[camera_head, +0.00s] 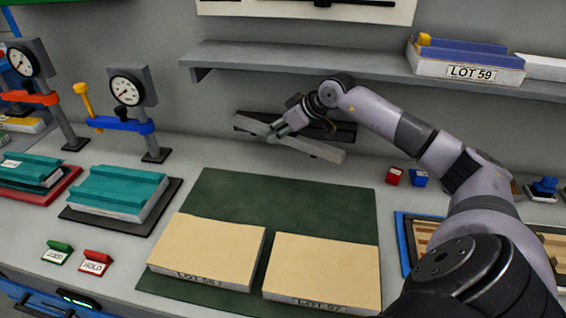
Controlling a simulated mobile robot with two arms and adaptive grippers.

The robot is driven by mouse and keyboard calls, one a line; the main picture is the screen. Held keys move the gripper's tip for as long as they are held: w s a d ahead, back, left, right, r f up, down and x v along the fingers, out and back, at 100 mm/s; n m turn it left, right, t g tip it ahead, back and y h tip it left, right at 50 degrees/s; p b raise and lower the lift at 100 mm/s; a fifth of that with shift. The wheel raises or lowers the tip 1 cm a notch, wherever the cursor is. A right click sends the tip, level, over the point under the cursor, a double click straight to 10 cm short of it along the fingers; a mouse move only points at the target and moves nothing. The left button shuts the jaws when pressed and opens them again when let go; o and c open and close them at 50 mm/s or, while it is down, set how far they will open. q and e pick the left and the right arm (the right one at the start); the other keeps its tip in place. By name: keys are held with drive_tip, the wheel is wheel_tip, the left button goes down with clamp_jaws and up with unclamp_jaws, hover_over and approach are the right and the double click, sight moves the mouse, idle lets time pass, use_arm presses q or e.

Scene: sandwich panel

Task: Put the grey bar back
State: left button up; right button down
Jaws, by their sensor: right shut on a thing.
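A long grey bar (318,149) is in the grip of my right gripper (274,132), near the back of the counter below the shelf. The bar slants from upper left to lower right, and the fingers cover part of it. A dark bracket or holder (342,130) shows just behind the bar against the wall. I cannot tell whether the bar touches it or the counter. My left gripper is not in view.
Two tan panels (207,249) (322,270) lie on a dark green mat (280,200), whose back half is bare. Teal-topped blocks (121,187) and dial gauges (127,90) stand at left. A grey shelf (300,59) with a LOT 59 box (465,65) overhangs the back. Red and blue blocks (395,176) (419,178) sit right.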

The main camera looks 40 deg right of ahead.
drive_tip(key=shift+w+d, duration=0.1)
drive_tip(key=shift+d, duration=0.1)
wheel_tip(320, 180, down, 12)
drive_tip(key=shift+f+p, duration=0.25)
drive_tip(key=shift+p, duration=0.15)
drive_tip(key=shift+w+d+f, duration=0.1)
drive_tip(key=shift+d+f, duration=0.1)
drive_tip(key=shift+f, duration=0.05)
drive_tip(key=shift+w+d+b, duration=0.15)
drive_tip(key=shift+w+d, duration=1.05)
drive_tip(key=shift+d, duration=0.25)
drive_tip(key=shift+w+d+b, duration=0.15)
drive_tip(key=shift+w+d, duration=1.05)
drive_tip(key=shift+d, duration=0.25)
drive_tip(key=shift+d+f, duration=0.1)
drive_tip(key=shift+f, duration=0.45)
drive_tip(key=c, duration=1.8)
unclamp_jaws()
drive_tip(key=shift+s+f, duration=0.15)
drive_tip(key=shift+f, duration=0.05)
drive_tip(key=o, duration=0.4)
